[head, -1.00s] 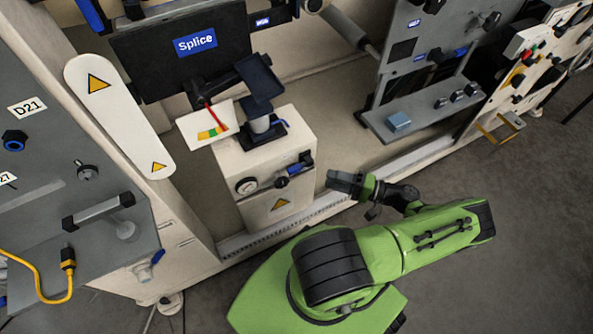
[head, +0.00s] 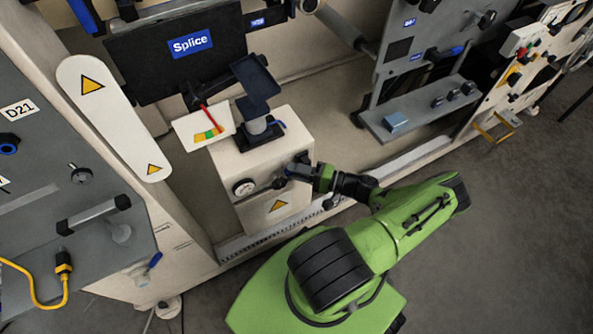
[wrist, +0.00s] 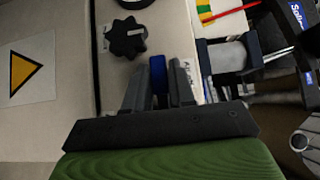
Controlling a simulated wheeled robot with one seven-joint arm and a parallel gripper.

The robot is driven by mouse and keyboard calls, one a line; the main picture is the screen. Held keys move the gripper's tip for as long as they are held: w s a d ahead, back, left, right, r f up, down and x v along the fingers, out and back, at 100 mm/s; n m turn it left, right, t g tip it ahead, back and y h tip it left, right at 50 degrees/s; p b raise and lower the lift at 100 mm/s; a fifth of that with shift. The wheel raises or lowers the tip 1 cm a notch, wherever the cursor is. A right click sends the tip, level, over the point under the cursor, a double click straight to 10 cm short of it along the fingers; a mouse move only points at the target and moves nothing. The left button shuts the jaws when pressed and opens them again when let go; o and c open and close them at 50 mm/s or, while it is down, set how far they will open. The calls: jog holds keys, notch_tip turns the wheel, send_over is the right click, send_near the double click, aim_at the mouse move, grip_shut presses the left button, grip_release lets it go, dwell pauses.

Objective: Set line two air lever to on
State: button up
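The small off-white splice cabinet (head: 262,172) stands in the middle of the head view. Its front carries a round gauge (head: 244,187), a black knob (head: 279,183) and a blue lever. My gripper (head: 293,171) is at the right end of that front and mostly hides the lever in the head view. In the wrist view, the blue lever (wrist: 157,73) stands between the two dark fingers of my gripper (wrist: 159,80), with little or no gap on either side. I cannot tell whether the fingers press on it. A partly hidden label sits right of the fingers.
In the wrist view the black star knob (wrist: 128,38) is just left and ahead of the fingers. A black post with a tray (head: 255,80) and a colour-scale card (head: 204,128) rise above the cabinet. The floor at right (head: 500,240) is clear.

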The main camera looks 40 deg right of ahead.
grip_shut()
